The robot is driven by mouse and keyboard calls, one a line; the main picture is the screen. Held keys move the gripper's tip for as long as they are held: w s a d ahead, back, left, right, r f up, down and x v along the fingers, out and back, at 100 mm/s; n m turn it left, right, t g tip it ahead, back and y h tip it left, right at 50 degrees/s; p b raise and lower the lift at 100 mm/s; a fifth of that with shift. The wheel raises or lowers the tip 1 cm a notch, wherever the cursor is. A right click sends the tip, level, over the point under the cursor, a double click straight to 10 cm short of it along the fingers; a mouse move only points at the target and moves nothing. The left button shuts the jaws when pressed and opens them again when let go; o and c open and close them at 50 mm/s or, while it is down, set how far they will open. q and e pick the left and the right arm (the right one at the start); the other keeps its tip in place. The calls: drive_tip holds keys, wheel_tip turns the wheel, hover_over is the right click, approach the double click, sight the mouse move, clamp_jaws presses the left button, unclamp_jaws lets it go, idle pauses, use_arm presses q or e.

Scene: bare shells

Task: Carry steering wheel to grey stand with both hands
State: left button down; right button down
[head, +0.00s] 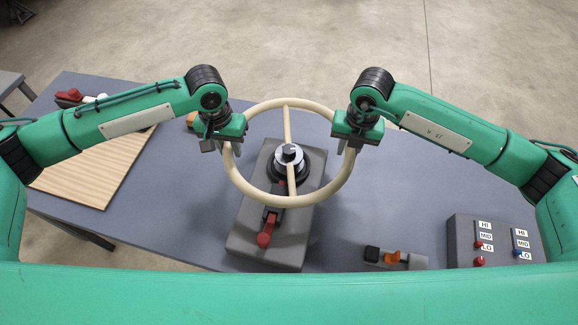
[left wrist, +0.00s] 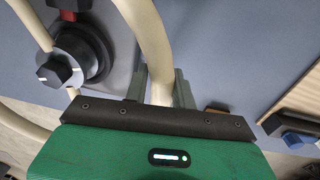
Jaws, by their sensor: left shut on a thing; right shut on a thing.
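The cream steering wheel (head: 342,183) is a ring with one bar across its middle. My left gripper (head: 229,146) is shut on the left side of its rim, and my right gripper (head: 348,146) is shut on the right side. In the left wrist view the rim (left wrist: 150,35) runs between the left fingers (left wrist: 160,88). The grey stand (head: 251,215) is a dark grey block on the table with a round black and silver hub and a red lever (head: 266,231). The wheel overlaps the stand and hub in the head view; its height above them is unclear.
The blue-grey table (head: 400,200) holds a wooden board (head: 85,180) and red-handled tool (head: 69,96) at left. A switch box (head: 463,236) with labels and a small black and orange item (head: 390,257) are at right.

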use_arm(q)
drive_tip(key=shift+a+f+b, duration=0.25)
drive_tip(key=shift+f+b, duration=0.1)
drive_tip(key=shift+f, duration=0.15)
use_arm(e)
drive_tip(key=shift+w+d+f, duration=0.15)
drive_tip(key=shift+d+f, duration=0.15)
drive_tip(key=shift+f, duration=0.15)
use_arm(q)
drive_tip(key=c, duration=1.2)
unclamp_jaws()
drive_tip(key=shift+r, duration=0.1)
drive_tip(key=shift+c, duration=0.2)
use_arm(e)
drive_tip(key=c, duration=1.3)
unclamp_jaws()
drive_tip(key=shift+r, duration=0.1)
use_arm(q)
drive_tip(key=shift+o, duration=0.5)
drive_tip(key=shift+s+d+r, duration=0.1)
drive_tip(key=shift+d, duration=0.05)
use_arm(e)
drive_tip(key=shift+o, duration=0.5)
drive_tip(key=shift+a, duration=0.15)
